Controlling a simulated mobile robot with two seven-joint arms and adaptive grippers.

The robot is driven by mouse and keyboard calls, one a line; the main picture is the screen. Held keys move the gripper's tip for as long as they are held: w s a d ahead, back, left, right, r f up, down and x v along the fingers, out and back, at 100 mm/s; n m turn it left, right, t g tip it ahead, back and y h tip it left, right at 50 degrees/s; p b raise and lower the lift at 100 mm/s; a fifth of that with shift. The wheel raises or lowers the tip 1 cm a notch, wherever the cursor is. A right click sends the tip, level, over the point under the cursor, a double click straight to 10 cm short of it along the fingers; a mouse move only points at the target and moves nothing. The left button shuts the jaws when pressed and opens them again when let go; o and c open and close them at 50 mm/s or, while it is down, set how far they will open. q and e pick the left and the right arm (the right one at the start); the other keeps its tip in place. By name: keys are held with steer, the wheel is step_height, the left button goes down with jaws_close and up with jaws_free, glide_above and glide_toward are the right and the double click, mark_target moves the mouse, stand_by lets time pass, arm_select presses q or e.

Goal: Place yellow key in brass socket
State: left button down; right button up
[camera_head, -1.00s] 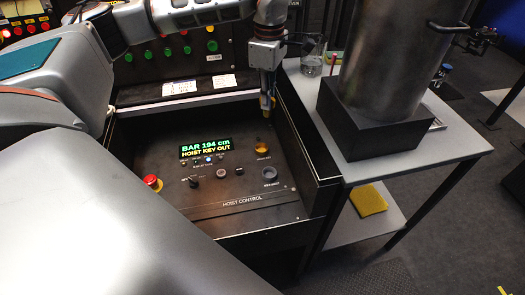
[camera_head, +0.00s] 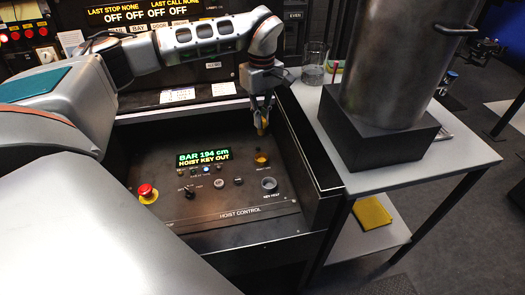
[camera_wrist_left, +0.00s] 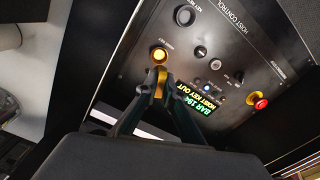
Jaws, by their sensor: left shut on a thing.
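My left gripper (camera_head: 263,118) is shut on the yellow key (camera_head: 262,129) and points down over the back right of the hoist control panel. The key also shows between the fingertips in the left wrist view (camera_wrist_left: 160,76). The brass socket (camera_head: 262,159) is a gold-rimmed round hole in the panel, just below the key in the head view. In the left wrist view the socket (camera_wrist_left: 159,54) lies just beyond the key tip, and a gap seems to separate them. My right gripper is not in view.
A grey round socket (camera_head: 269,184) sits in front of the brass one. A lit display (camera_head: 203,158) reads "BAR 194 cm, HOIST KEY OUT". A red stop button (camera_head: 147,193) is at the panel's left. The console's dark side wall (camera_head: 318,160) rises at right, beside a table (camera_head: 455,157).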

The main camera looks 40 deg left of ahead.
arm_select(q)
step_height(320, 180, down, 12)
steer(key=shift+f+b, duration=0.1)
steer(key=shift+b, duration=0.95)
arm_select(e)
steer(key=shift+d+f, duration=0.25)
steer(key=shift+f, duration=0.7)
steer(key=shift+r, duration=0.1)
arm_select(q)
steer(key=c, duration=2.2)
jaws_free()
steer(key=shift+o, duration=0.2)
step_height(320, 180, up, 11)
steer(key=shift+w+p, duration=0.1)
steer(key=shift+p, duration=1)
steer(key=shift+r, duration=0.6)
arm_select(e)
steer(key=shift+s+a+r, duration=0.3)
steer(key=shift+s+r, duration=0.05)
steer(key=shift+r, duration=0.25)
